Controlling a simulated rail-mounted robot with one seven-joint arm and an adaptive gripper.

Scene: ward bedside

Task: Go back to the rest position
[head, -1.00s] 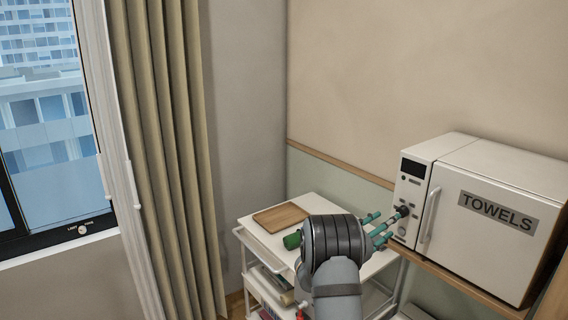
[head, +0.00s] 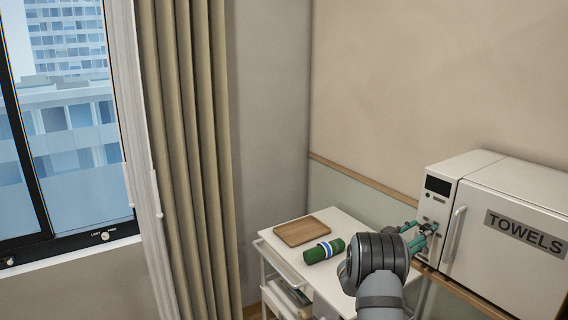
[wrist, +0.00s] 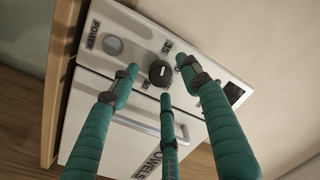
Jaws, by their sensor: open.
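My gripper (head: 424,236) is in front of the control panel of the white towel warmer (head: 526,262) in the head view. In the wrist view, my gripper (wrist: 160,82) has its green fingers spread with nothing between them. The black knob (wrist: 161,73) shows just beyond the fingertips, and a grey round POWER button (wrist: 113,46) is to its left. From these views I cannot tell whether a fingertip touches the panel. The warmer's door, marked TOWELS, is closed in the head view.
A white trolley (head: 343,223) stands left of my arm. A wooden board (head: 302,231) and a green roll with a blue and white band (head: 324,250) lie on its top. A wooden shelf edge (head: 470,291) runs under the warmer. A curtain (head: 185,150) and window are at left.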

